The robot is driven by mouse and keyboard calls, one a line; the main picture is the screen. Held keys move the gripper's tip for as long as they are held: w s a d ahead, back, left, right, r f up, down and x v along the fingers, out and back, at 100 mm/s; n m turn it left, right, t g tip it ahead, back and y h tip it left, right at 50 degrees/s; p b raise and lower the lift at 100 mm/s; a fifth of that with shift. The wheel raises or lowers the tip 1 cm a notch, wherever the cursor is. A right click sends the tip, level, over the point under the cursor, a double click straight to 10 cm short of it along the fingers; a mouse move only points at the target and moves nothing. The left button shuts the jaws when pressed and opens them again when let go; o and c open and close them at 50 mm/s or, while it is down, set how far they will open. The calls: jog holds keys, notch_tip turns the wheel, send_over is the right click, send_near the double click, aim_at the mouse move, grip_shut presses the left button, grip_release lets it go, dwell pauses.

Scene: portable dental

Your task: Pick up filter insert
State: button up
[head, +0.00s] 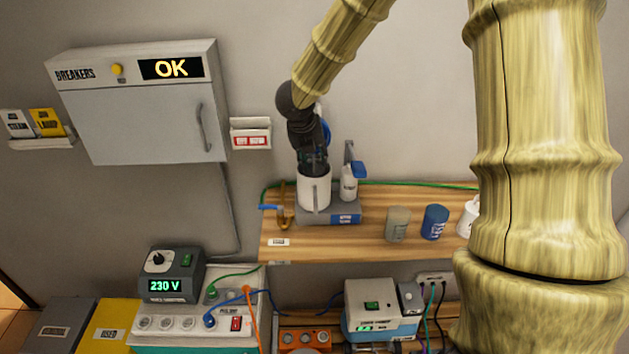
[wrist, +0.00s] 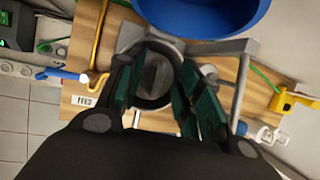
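A white cylindrical housing (head: 314,192) stands upright on a grey base on the wooden shelf. In the wrist view its round mouth (wrist: 136,36) shows, with a dark grey round piece with a raised bar inside (wrist: 153,76); this looks like the filter insert, but I cannot be certain. My gripper (head: 314,168) points down at the housing's mouth. In the wrist view my gripper (wrist: 158,95) has its dark green-padded fingers apart, one on each side of the grey piece, with no clear contact. The fingertips' depth is hard to tell.
A blue round bowl-like part (wrist: 200,12) is close behind my gripper. A white bottle with a blue part (head: 349,186) stands just right of the housing. A beige cylinder (head: 397,224) and a blue cylinder (head: 434,222) stand further right. A yellow pipe (wrist: 98,45) is at left.

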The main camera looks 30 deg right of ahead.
jog(key=shift+w, duration=0.1)
jog(key=shift+c, duration=0.4)
grip_shut()
